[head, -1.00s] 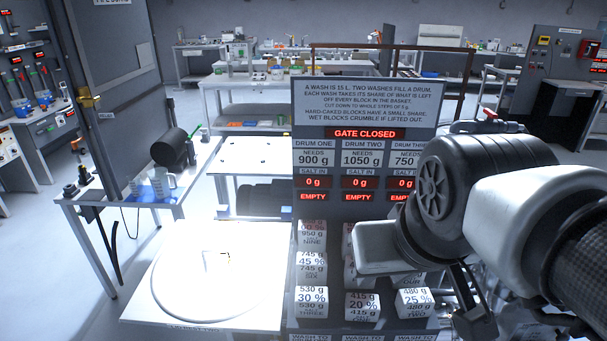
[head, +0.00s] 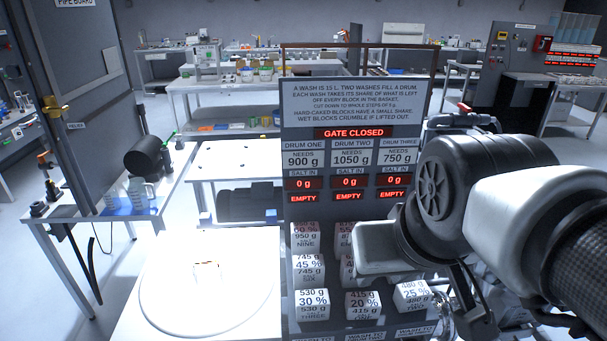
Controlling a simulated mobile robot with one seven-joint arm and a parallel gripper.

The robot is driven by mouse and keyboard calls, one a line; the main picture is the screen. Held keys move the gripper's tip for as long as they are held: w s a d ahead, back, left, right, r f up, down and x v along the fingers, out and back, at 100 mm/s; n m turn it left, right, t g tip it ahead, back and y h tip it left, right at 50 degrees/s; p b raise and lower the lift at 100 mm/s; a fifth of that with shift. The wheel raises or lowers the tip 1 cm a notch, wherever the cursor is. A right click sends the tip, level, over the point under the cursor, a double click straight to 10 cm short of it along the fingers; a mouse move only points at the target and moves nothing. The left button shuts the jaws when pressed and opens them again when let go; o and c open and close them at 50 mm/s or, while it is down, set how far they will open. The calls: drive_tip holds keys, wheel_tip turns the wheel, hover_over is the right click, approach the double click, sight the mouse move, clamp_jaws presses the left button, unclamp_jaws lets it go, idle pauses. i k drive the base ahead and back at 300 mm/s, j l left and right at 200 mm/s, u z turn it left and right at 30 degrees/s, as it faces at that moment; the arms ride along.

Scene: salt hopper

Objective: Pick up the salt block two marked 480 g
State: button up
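The salt block two (head: 411,295), a white cube marked 480 g and 25 %, is at the right end of the front row, under the dark sign board. It looks tilted and slightly higher than the blocks beside it. My gripper (head: 465,305) is at the lower right, just right of the block. A dark finger shows there. The other finger is hidden, so whether the gripper grasps the block cannot be told. My arm covers some blocks behind.
Block one (head: 362,303), marked 415 g, and block three (head: 312,303), marked 530 g, stand to the left. Block six (head: 308,269) is behind. The sign board (head: 358,125) reads GATE CLOSED. A bright round plate (head: 205,310) lies on the left table.

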sight(414, 296)
drive_tip(key=l+z, duration=0.1)
drive_tip(key=l, duration=0.35)
drive_tip(key=i+l+z, duration=0.15)
drive_tip(key=l, duration=0.25)
drive_tip(key=i+l+z, duration=0.1)
drive_tip(key=l, duration=0.35)
drive_tip(key=i+l+z, duration=0.1)
drive_tip(key=l, duration=0.3)
